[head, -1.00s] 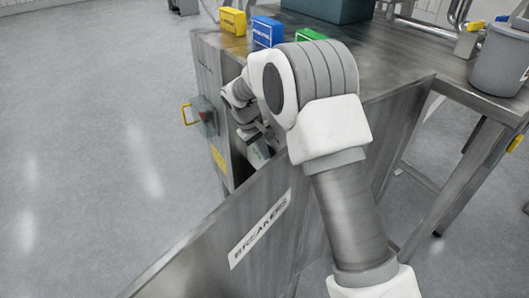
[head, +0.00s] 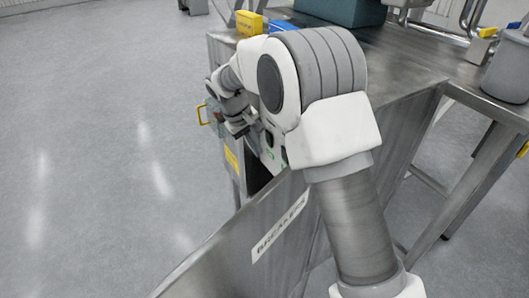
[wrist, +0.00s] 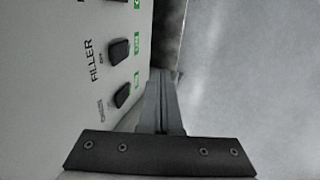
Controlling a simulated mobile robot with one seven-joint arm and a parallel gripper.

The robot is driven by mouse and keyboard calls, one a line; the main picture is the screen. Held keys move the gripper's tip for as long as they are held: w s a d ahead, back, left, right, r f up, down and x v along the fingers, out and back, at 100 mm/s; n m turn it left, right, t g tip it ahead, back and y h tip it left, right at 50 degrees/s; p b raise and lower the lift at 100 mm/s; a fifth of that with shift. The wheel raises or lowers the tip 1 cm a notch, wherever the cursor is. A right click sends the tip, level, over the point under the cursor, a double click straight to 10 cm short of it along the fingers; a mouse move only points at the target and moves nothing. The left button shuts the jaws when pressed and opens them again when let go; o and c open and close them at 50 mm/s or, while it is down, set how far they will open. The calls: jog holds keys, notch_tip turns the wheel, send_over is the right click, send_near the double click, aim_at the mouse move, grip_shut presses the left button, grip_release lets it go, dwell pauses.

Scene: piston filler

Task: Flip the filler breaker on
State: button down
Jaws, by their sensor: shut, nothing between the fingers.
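The breaker panel (wrist: 60,80) is a pale plate at the left of the wrist view. It carries a black rocker, the filler breaker (wrist: 120,50), beside the printed word FILLER and a green label. A second black rocker (wrist: 123,95) sits below it, with a small label I cannot read. I cannot tell which way the rockers are set. My gripper (wrist: 161,78) is shut and empty, its fingertips just right of the panel's edge region and beside the rockers. In the head view my gripper (head: 242,128) is at the cabinet opening, partly hidden by my arm.
The open cabinet door (head: 225,275), marked BREAKERS, stands in the foreground below my arm. Yellow (head: 249,22) and blue (head: 283,26) blocks stand on top. The floor at left is clear.

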jog(key=shift+a+v, duration=0.25)
jog(key=shift+v, duration=1.15)
jog(key=shift+s+f, duration=0.1)
jog(key=shift+s, duration=0.05)
